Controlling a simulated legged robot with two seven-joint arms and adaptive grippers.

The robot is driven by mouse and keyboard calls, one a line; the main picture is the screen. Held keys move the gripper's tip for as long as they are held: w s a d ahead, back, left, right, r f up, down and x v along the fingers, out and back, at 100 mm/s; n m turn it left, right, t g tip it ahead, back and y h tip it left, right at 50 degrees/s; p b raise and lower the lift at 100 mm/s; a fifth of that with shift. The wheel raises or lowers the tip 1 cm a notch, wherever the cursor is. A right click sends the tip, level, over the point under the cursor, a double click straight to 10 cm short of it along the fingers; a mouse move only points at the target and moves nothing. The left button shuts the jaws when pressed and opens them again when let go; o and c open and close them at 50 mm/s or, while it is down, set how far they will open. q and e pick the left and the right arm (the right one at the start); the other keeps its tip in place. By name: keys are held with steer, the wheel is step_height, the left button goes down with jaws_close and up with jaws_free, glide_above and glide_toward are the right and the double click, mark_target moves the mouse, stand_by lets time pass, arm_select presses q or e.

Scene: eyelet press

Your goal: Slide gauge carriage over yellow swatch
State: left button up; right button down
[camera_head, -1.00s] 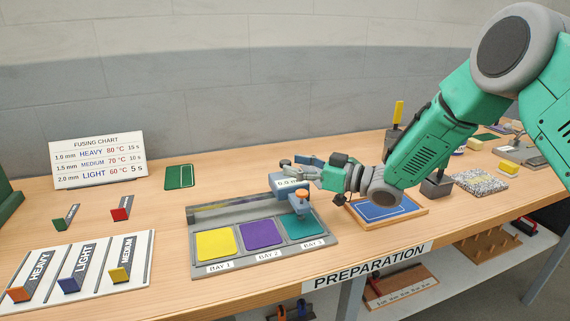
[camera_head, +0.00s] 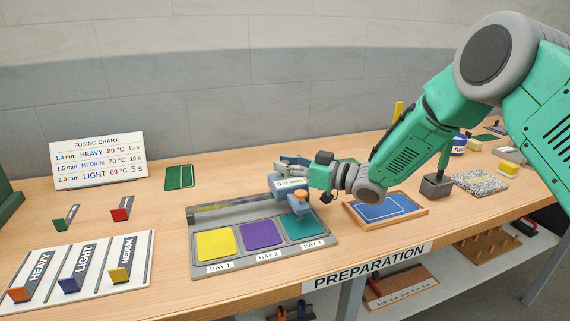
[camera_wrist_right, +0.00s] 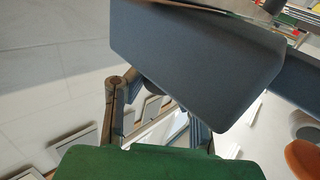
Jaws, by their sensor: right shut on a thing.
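The gauge carriage (camera_head: 285,184) is a blue-grey block with a "0.0 mm" label and an orange knob (camera_head: 300,194). It stands on the grey gauge tray (camera_head: 262,262) at its right end, by the teal swatch (camera_head: 303,226) in bay 3. The yellow swatch (camera_head: 215,243) lies in bay 1 at the left, the purple swatch (camera_head: 261,234) in bay 2. My right gripper (camera_head: 292,165) is at the carriage, shut on it. In the right wrist view the grey block (camera_wrist_right: 195,55) fills the space by the fingers; the contact is partly hidden. My left gripper is out of view.
A rack with HEAVY, LIGHT and MEDIUM tags (camera_head: 140,278) lies left of the tray. A blue pad in a wooden frame (camera_head: 420,212) is close on the right. The rail behind the swatches is clear left of the carriage.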

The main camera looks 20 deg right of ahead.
steer(key=a+b, duration=0.1)
steer(key=a, duration=1.8)
steer(key=shift+s+r, duration=0.15)
steer(key=shift+s, duration=0.15)
steer(key=c, duration=1.3)
jaws_free()
steer(key=shift+a, duration=0.1)
steer(key=shift+o, duration=0.2)
steer(key=shift+w+a, duration=0.1)
steer(key=shift+a, duration=0.05)
